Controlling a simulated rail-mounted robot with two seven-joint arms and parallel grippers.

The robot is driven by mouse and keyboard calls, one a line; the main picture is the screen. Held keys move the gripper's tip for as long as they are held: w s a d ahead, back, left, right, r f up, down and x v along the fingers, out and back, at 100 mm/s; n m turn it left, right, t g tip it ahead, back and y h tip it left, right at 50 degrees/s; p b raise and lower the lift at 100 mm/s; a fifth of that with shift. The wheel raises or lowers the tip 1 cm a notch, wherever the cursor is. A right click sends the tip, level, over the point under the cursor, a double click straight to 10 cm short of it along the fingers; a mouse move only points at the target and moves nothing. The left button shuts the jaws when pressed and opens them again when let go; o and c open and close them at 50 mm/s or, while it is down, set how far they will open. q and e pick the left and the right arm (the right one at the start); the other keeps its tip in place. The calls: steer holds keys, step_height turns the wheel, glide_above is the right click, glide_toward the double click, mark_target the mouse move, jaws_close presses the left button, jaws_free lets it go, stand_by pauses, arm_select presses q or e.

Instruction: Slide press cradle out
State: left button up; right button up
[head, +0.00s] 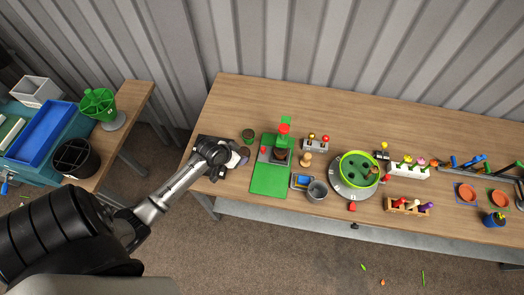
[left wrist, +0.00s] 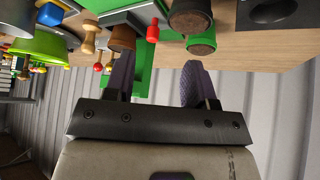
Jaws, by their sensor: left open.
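The press (head: 285,128) stands on a green base plate (head: 270,183), with a green column and a red top. Its grey cradle (head: 267,157) sits low on the plate and carries a dark round pot (head: 281,155). A red knob (head: 264,150) stands at the cradle's left; it also shows in the left wrist view (left wrist: 153,30). My left gripper (head: 243,157) is just left of the press, apart from the knob. In the left wrist view its two fingers (left wrist: 157,70) are spread with nothing between them. My right gripper is in neither view.
A small dark pot (head: 248,135) stands close behind my left gripper. A wooden peg (head: 306,159), a grey cup (head: 317,190) and a turntable (head: 352,183) with a green bowl are right of the press. The green plate's front part is bare.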

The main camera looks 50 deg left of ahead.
mark_target(263, 149)
arm_select(q)
steer(key=w+f, duration=0.2)
steer(key=w, duration=0.2)
steer(key=w+f+t+b, duration=0.1)
steer(key=w+f, duration=0.2)
steer(key=w, duration=0.1)
steer(key=w+f+t+b, duration=0.1)
steer(key=w+f, duration=0.2)
steer(key=w, duration=0.1)
steer(key=shift+d+f+m, duration=0.15)
steer(key=shift+d+m, duration=0.05)
steer(key=shift+m, duration=0.1)
steer(key=shift+c, duration=0.4)
jaws_close()
